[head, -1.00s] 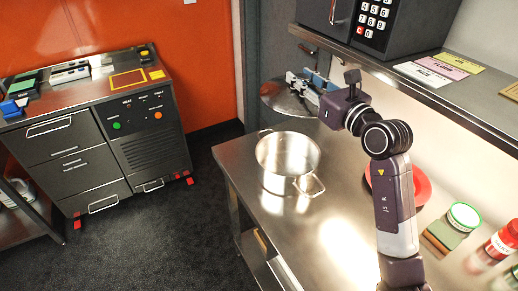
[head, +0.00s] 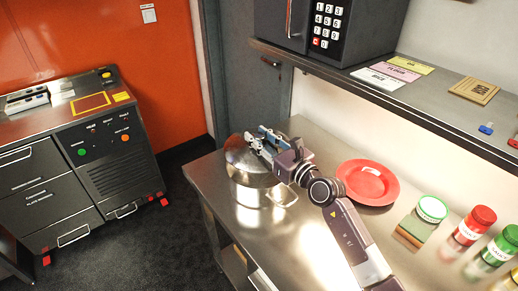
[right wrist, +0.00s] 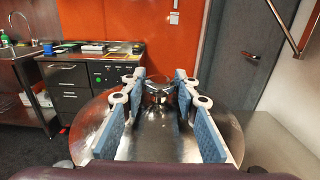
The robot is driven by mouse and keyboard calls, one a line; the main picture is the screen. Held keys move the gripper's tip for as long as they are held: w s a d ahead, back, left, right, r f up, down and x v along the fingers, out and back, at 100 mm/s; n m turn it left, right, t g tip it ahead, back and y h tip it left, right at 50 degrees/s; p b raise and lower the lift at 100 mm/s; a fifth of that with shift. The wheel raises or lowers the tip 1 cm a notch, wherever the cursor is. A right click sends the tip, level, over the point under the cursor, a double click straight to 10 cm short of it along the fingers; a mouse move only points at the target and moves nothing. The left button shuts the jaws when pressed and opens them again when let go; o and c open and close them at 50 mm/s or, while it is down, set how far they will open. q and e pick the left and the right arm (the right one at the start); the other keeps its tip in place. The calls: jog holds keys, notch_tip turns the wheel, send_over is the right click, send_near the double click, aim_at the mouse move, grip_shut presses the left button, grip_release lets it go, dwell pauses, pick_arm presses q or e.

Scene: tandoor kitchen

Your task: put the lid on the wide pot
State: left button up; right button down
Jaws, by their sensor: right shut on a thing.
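The wide pot (head: 250,194) is shiny metal and stands upright on the steel counter, with a loop handle at its right. The round metal lid (head: 238,157) is over the pot and hides its opening. I cannot tell whether the lid touches the rim or hangs just above it. My right gripper (head: 262,143) is shut on the lid's knob. In the right wrist view, its blue finger pads (right wrist: 160,105) flank the knob (right wrist: 158,88), with the lid (right wrist: 90,118) spread out below. The pot is hidden there. My left gripper is not in view.
A red plate (head: 385,196), a green-lidded jar (head: 432,210) and spice bottles (head: 470,228) stand along the counter's right side. A shelf (head: 430,105) with a dark keypad appliance (head: 345,25) overhangs the back. The counter's front (head: 305,250) is clear.

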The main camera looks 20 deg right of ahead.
notch_tip(320, 180, down, 3)
jog(key=shift+f+b, duration=0.1)
jog(key=shift+b, duration=0.35)
jog(key=shift+f, duration=0.4)
jog(key=shift+f+b, duration=0.5)
jog(key=shift+f, duration=0.1)
jog(key=c, duration=1.5)
grip_release()
